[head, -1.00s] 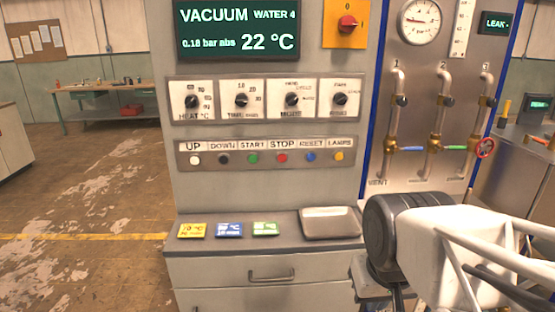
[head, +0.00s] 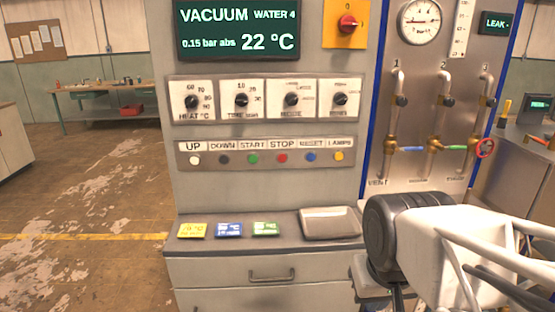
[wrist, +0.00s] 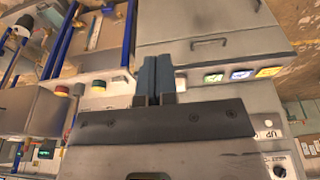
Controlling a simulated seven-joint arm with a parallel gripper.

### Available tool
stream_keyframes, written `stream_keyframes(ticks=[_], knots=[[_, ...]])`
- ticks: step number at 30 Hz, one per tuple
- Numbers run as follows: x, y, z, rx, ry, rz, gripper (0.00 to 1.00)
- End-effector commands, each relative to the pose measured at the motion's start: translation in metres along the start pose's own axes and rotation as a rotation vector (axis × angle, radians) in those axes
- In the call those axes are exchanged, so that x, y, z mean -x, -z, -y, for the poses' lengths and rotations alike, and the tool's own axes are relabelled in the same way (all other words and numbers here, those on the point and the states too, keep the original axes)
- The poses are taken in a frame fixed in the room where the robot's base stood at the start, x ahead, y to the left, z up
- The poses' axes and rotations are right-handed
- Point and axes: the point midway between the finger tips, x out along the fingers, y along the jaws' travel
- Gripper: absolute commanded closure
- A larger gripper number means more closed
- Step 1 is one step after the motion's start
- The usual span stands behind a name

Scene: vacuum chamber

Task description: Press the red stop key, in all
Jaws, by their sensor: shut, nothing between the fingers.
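The red stop key (head: 282,158) is a small round button under the STOP label, in the key row on the grey panel in the head view. It sits between the green start key (head: 252,159) and the blue reset key (head: 311,157). I cannot make out the stop key in the wrist view, where my gripper's body covers part of the panel. My gripper (wrist: 156,78) shows in the wrist view with its two dark fingers together and nothing between them. Its fingertips do not show in the head view, and I see no contact with the key.
Above the keys are several dials (head: 291,100) and a display (head: 238,30) reading VACUUM, 0.15 bar abs, 22 °C. Below is a ledge with coloured cards (head: 229,230) and a metal tray (head: 330,223). Pipes and valves (head: 438,147) stand at right. The floor at left is clear.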

Motion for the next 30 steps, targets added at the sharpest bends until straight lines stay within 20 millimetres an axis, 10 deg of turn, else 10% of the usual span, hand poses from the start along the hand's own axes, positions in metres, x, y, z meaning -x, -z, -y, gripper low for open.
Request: stream_keyframes(ticks=[17,30], knots=[[-0.001,0.024,0.011,-0.035,0.05,-0.023,1.0],[-0.009,0.14,0.055,-0.23,0.261,-0.128,1.0]])
